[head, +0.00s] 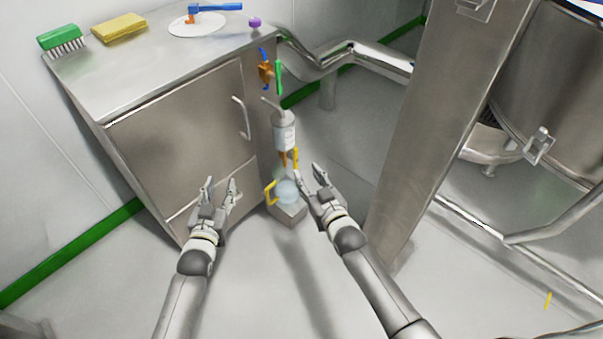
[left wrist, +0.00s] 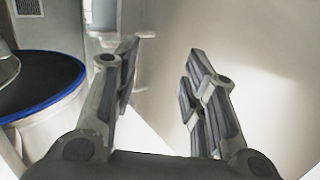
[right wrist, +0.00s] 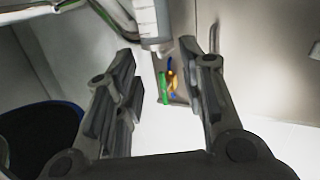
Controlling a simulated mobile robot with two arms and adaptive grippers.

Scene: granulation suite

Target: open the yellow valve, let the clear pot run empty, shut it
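The yellow valve handle (head: 295,157) shows below a grey cylinder (head: 283,133) with a white label, beside an orange fitting (head: 284,158). Below it, the clear pot (head: 288,191), pale bluish with a yellow handle (head: 270,191), is at a grey block (head: 290,214). Its fill level cannot be told. My right gripper (head: 310,171) is open and empty, just right of the yellow valve and pot in the head view; contact cannot be told. My left gripper (head: 220,183) is open and empty in front of the cabinet, left of the pot.
A steel cabinet (head: 180,125) stands behind my left gripper. On it are a green brush (head: 60,38), a yellow sponge (head: 119,27) and a white disc (head: 197,26). A green-handled valve (head: 279,77) sits above the cylinder. A steel column (head: 430,120) stands right.

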